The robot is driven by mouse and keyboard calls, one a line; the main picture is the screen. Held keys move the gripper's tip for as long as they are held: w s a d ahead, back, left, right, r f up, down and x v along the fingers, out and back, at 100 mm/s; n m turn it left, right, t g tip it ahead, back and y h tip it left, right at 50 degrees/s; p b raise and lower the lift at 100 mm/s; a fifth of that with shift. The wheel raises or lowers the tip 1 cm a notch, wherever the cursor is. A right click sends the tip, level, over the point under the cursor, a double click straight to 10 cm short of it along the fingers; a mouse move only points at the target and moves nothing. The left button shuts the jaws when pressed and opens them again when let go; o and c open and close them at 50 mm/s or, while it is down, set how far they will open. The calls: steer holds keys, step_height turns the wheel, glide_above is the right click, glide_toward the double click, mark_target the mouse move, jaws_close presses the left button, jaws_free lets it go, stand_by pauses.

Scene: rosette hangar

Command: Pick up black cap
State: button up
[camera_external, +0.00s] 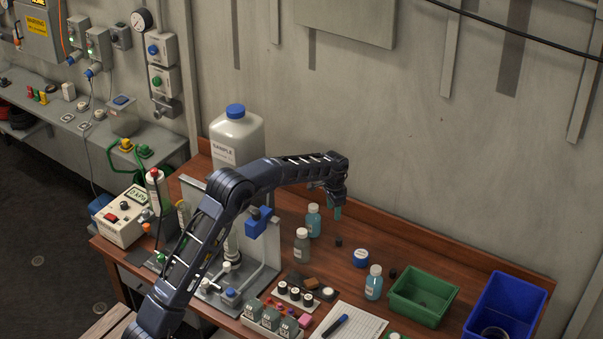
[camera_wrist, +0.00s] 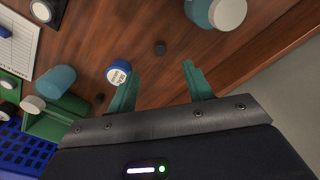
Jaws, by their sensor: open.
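A small black cap (camera_external: 338,241) lies on the wooden table, right of the bottles. In the wrist view this black cap (camera_wrist: 160,48) sits just beyond the gap between my fingertips. A second small black cap (camera_external: 393,272) lies left of the green bin; it also shows in the wrist view (camera_wrist: 99,98), left of my fingers. My gripper (camera_external: 336,213) is above the table, over the first cap and apart from it. In the wrist view my gripper (camera_wrist: 160,73) has its teal fingers spread, with nothing between them.
A blue-and-white round lid (camera_external: 361,257) lies near the first cap. A blue bottle (camera_external: 314,222) and a grey bottle (camera_external: 302,246) stand to its left, another blue bottle (camera_external: 374,284) in front. Green (camera_external: 421,302) and blue (camera_external: 512,292) bins stand right. The wall is behind.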

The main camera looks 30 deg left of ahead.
glide_above(339, 238)
step_height(339, 238, down, 6)
steer(key=shift+m, duration=0.3)
steer(key=f, duration=0.5)
steer(key=shift+w+f, duration=0.25)
steer(key=shift+f, duration=0.1)
steer(key=shift+s+f, duration=0.2)
steer(key=shift+f, duration=1.05)
steer(key=shift+s+f, duration=0.15)
steer(key=shift+f, duration=1.1)
steer(key=c, duration=1.1)
